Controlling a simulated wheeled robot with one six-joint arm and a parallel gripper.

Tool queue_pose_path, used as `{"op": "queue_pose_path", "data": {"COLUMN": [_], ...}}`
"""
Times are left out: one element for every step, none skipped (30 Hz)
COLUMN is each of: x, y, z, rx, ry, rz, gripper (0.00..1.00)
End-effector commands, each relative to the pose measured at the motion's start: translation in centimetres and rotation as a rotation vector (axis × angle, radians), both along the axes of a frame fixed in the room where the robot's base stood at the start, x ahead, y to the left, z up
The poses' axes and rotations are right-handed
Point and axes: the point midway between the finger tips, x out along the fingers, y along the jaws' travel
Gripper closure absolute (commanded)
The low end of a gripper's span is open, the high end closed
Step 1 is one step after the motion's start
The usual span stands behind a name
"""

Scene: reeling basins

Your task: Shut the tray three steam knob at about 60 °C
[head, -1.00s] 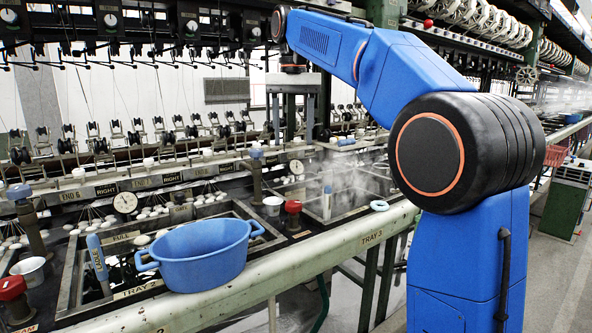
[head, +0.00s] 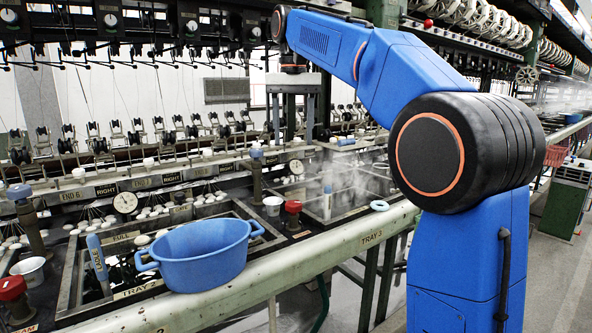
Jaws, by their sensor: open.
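A red knob (head: 293,207) stands on a dark base at the left front corner of tray three (head: 318,228), behind the rail marked TRAY 3 (head: 371,237). White steam drifts over that tray. A round white dial (head: 296,167) sits at the tray's back edge; its reading is too small to tell. My gripper (head: 293,138) points down with its two grey fingers apart and empty. In the picture it is above the dial and well above the red knob, with no contact visible.
A blue tub (head: 203,253) stands at tray two on the left. A blue-topped post (head: 257,172) and a white cup (head: 272,205) stand left of the knob. Another red knob (head: 12,289) is at lower left.

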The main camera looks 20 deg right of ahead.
Motion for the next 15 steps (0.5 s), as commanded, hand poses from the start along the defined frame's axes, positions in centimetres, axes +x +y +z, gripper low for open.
{"op": "queue_pose_path", "data": {"x": [0.00,0.00,0.00,0.00,0.00,0.00,0.00,0.00,0.00,0.00,0.00,0.00,0.00,0.00,0.00], "y": [0.00,0.00,0.00,0.00,0.00,0.00,0.00,0.00,0.00,0.00,0.00,0.00,0.00,0.00,0.00], "z": [0.00,0.00,0.00,0.00,0.00,0.00,0.00,0.00,0.00,0.00,0.00,-0.01,-0.01,-0.02,-0.03], "rx": [0.000,0.000,0.000,0.000,0.000,0.000,0.000,0.000,0.000,0.000,0.000,0.000,0.000,0.000,0.000], "ry": [0.000,0.000,0.000,0.000,0.000,0.000,0.000,0.000,0.000,0.000,0.000,0.000,0.000,0.000,0.000], "rz": [0.000,0.000,0.000,0.000,0.000,0.000,0.000,0.000,0.002,0.008,0.019,0.041,0.067,0.098,0.147], "gripper": [0.47,0.47,0.47,0.47,0.47,0.47,0.47,0.47,0.47,0.47,0.47,0.47,0.47,0.47,0.47]}}
